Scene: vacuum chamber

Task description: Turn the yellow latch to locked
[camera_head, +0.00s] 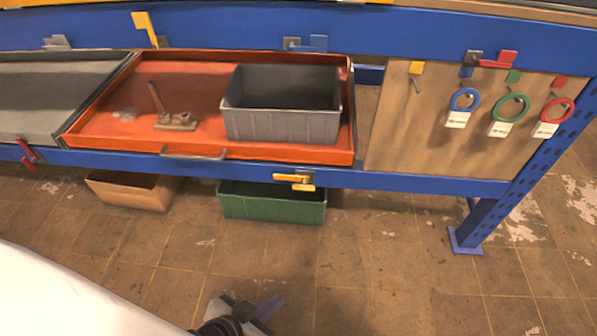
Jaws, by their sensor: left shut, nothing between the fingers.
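A yellow latch (295,180) sits on the front blue beam, below the right part of the orange tray, with its lever lying roughly level along the beam. Another yellow lever (148,30) stands nearly upright on the back blue beam, behind the orange tray. I cannot tell from the picture which position counts as locked. My left gripper (262,308) is at the bottom middle, over the floor, shut and empty. It is well below the front latch in the picture and apart from it. My right gripper is not in view.
The orange tray (105,119) holds a grey bin (282,124) and a small metal part (177,122). A cardboard box (135,190) and green crate (272,204) stand below the front beam. A board (410,140) with coloured rings is at right. Floor in front is clear.

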